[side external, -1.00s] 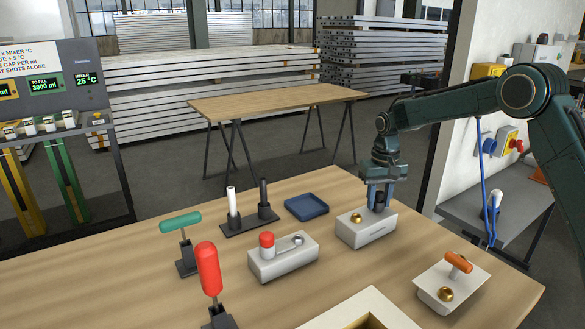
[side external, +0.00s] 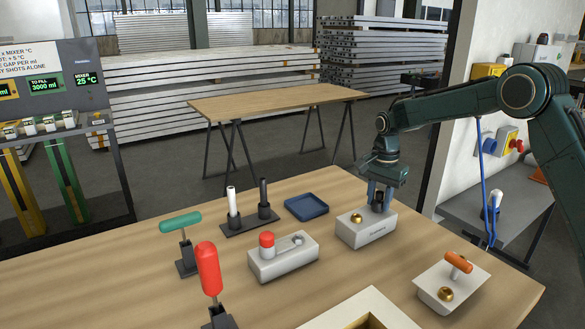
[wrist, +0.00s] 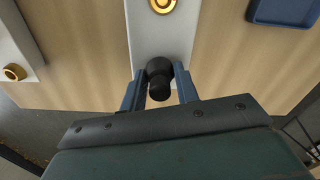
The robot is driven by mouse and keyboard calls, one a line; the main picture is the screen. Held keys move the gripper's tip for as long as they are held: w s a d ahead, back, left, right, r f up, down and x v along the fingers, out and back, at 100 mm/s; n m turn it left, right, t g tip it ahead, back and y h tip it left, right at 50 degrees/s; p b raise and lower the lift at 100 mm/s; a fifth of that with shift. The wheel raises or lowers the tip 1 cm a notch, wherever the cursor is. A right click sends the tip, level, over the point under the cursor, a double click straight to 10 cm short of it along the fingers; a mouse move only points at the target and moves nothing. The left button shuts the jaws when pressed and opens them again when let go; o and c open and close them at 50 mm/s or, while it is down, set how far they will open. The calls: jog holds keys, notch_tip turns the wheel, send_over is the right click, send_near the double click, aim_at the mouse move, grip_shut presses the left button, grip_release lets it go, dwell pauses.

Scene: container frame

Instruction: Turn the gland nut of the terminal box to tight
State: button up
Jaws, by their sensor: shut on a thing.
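The terminal box is a light grey block (side external: 366,231) at the back right of the table, with a brass fitting (side external: 356,218) on its top left. Its dark gland nut (wrist: 159,78) shows in the wrist view at the near end of the box. My gripper (side external: 380,204) points down over the right part of this box. In the wrist view its two blue fingers (wrist: 158,90) stand on either side of the dark nut and are shut on it. In the side view the fingers mostly hide the nut.
A blue tray (side external: 306,207) lies left of the box. A grey block with a red cap (side external: 283,258) stands to its front left, and a block with an orange handle (side external: 452,283) to its front right. Green-handled (side external: 181,223) and red-handled (side external: 209,270) clamps stand further left.

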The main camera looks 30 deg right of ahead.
jog(key=shift+m, duration=1)
jog(key=o, duration=1)
jog(key=shift+r, duration=0.1)
notch_tip(320, 180, up, 14)
jog(key=shift+f, duration=0.15)
